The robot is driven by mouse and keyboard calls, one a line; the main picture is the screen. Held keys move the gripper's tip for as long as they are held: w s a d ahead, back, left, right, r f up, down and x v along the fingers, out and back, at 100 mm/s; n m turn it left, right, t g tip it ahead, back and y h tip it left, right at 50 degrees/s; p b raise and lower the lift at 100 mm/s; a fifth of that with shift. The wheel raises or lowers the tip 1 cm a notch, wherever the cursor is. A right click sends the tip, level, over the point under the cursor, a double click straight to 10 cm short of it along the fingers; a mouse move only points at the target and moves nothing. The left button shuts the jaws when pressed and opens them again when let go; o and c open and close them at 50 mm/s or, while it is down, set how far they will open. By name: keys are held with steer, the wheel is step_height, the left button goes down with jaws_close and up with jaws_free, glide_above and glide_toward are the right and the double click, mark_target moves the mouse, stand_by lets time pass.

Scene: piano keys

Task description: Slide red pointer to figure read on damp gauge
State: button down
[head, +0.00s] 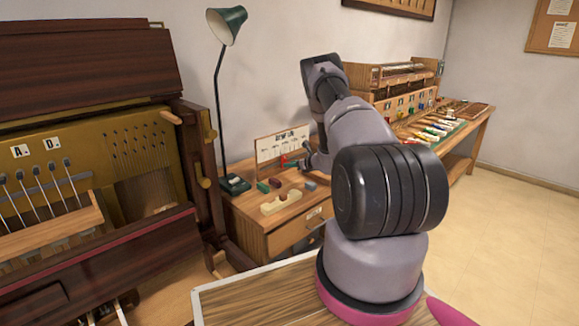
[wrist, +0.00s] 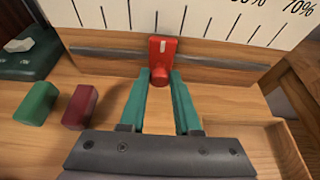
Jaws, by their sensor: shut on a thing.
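The red pointer (wrist: 163,49) sits on a dark rail (wrist: 110,52) below a white scale board (wrist: 190,17) in the wrist view. The board has black tick marks; "70%" shows at the upper right, and the figure left of it is partly cut off. My gripper (wrist: 161,76) has teal fingers closed on the pointer's round red knob. In the head view the scale board (head: 283,145) stands on a small desk, with my gripper (head: 291,163) at its front. The pointer is too small there to read against the ticks. I cannot make out a damp gauge.
A green block (wrist: 38,103) and a dark red block (wrist: 79,106) lie left of my fingers. A pale wooden piece (head: 281,202) lies at the desk's front. A green lamp (head: 228,25) stands at the left. Floor at the right is clear.

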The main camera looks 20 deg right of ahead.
steer(key=d, duration=0.1)
steer(key=w+d, duration=0.1)
steer(key=d, duration=0.2)
steer(key=shift+w+d, duration=0.35)
steer(key=shift+d, duration=0.05)
steer(key=c, duration=0.6)
jaws_free()
steer(key=shift+c, duration=0.2)
steer(key=v, duration=1)
steer(key=shift+s+r, duration=0.2)
steer(key=shift+s, duration=0.15)
steer(key=shift+d, duration=0.15)
